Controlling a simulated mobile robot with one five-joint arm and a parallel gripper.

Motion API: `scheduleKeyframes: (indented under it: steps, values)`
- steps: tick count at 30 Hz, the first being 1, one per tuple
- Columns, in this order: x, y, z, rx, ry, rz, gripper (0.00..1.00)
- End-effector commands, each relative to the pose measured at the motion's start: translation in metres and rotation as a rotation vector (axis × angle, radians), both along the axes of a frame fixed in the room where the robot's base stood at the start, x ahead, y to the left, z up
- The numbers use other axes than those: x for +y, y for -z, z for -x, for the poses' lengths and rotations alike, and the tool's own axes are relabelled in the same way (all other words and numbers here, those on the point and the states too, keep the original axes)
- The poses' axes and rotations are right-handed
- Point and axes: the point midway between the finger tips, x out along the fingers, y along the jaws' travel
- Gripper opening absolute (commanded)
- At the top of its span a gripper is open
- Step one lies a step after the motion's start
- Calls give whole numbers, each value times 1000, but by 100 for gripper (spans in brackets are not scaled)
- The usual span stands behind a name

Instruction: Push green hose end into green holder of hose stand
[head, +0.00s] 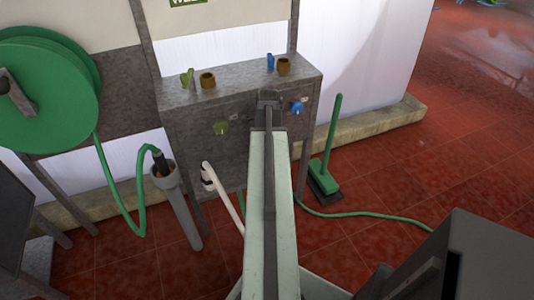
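A green hose (140,212) hangs in a loop from the reel at left. Its dark end (160,160) sits in the mouth of a grey tilted tube (182,215). A grey metal stand (190,150) is in the middle, with a round green fitting (221,127) on the left of its front and a blue one (297,107) on the right. I cannot tell for sure which part is the green holder. My gripper (268,98) is at the far end of my pale arm, in front of the stand between the two fittings. Its fingers are not clear, and no hose shows in it.
A green reel (45,90) stands at left. Brown cups (208,80) and small green and blue pieces stand on the stand's top. A white pipe (222,190) is low in front. A green brush (330,160) and another green hose (370,214) are on the red floor, right.

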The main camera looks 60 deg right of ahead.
Motion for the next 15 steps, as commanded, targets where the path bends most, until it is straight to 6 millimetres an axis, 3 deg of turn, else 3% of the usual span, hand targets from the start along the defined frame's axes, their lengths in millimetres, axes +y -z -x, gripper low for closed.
scheduleKeyframes:
  steps: [15]
  values:
    - [0,6,0,0,-1,0,0]
